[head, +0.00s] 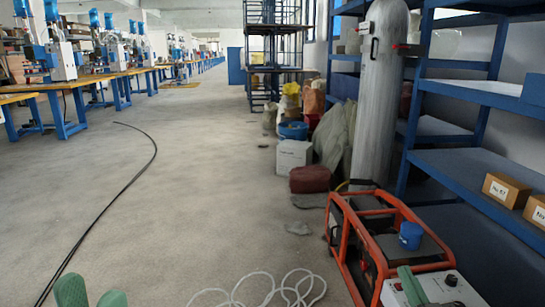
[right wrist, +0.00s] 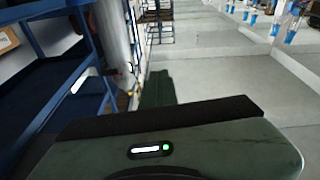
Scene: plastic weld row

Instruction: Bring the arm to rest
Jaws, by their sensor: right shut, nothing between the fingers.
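My right gripper (head: 411,287) shows green at the bottom right of the head view, in front of the orange-framed machine. It is shut and empty. In the right wrist view its dark green finger part (right wrist: 157,90) points out past the housing, over the floor. My left gripper (head: 92,297) shows only as two rounded green parts at the bottom left edge of the head view. The rest of it is cut off by the frame, and its jaw state is unclear.
The orange-framed machine (head: 338,222) carries a blue cup (head: 410,235). A tall grey cylinder (head: 378,100) and blue shelving (head: 455,165) stand on the right. White rope (head: 262,280) and a black cable (head: 122,190) lie on the floor. The middle aisle is mostly clear.

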